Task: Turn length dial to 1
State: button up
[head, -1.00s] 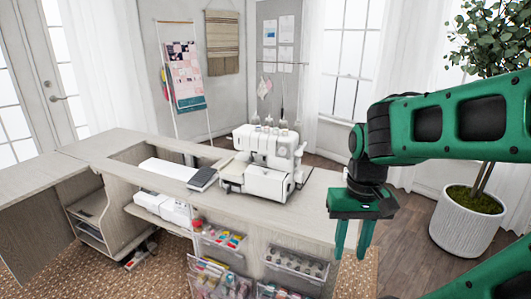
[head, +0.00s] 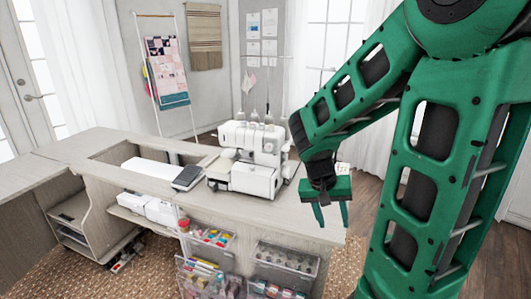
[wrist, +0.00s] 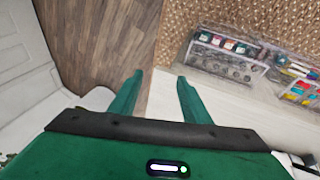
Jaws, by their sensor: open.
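The white sewing machine (head: 248,160), a serger with several thread spools on top, stands on the cabinet top in the head view. Its length dial is too small to make out in the head view. My gripper (head: 332,215) is open and empty, pointing down to the right of the machine, near the right end of the cabinet top. In the wrist view my gripper's two green fingers (wrist: 158,98) are spread apart with nothing between them. The dial is not recognisable in the wrist view.
The cabinet top (head: 285,220) is clear in front of the machine. A dark foot pedal-like object (head: 187,178) lies left of the machine. Clear bins (head: 283,262) of supplies hang on the cabinet front; similar bins (wrist: 228,57) show in the wrist view.

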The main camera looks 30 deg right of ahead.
jog(key=w+d+f+h, duration=0.1)
jog(key=w+d+h, duration=0.25)
jog(key=w, duration=0.45)
jog(key=n+t+h, duration=0.4)
jog(key=t+h, duration=0.3)
jog(key=t, duration=0.5)
send_near(268, 148)
jog(key=x, duration=0.8)
jog(key=c, duration=1)
